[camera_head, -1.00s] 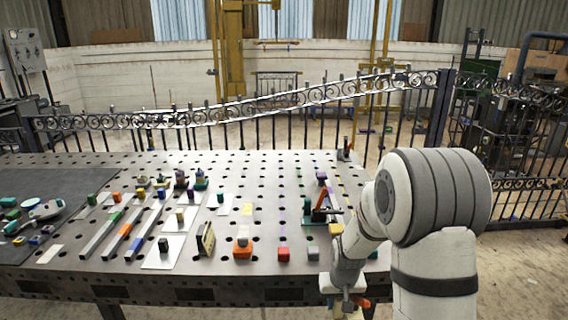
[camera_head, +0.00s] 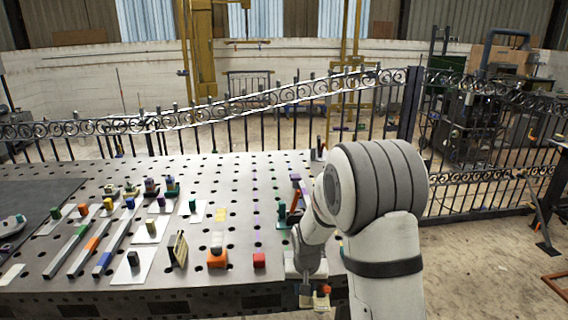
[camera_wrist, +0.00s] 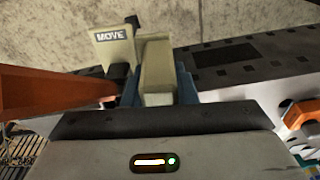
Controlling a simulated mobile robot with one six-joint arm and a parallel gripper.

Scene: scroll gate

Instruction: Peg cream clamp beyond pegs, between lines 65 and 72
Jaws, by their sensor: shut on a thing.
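My gripper (camera_wrist: 158,88) is shut on a cream clamp (camera_wrist: 158,70), whose upright block stands between the blue-grey fingers in the wrist view. A cream plate (camera_wrist: 113,48) labelled MOVE stands just beyond it, with a dark knob beside it; I cannot tell whether it belongs to the clamp. A long orange-red bar (camera_wrist: 50,92) runs in from the left. In the head view my gripper (camera_head: 314,292) is low at the table's front right edge, and the clamp is not clear there. The numbered lines 65 and 72 cannot be read.
The perforated steel table (camera_head: 230,180) holds several small blocks and bars at left. A scroll-topped iron fence (camera_head: 260,105) runs behind. Floor at right is largely open.

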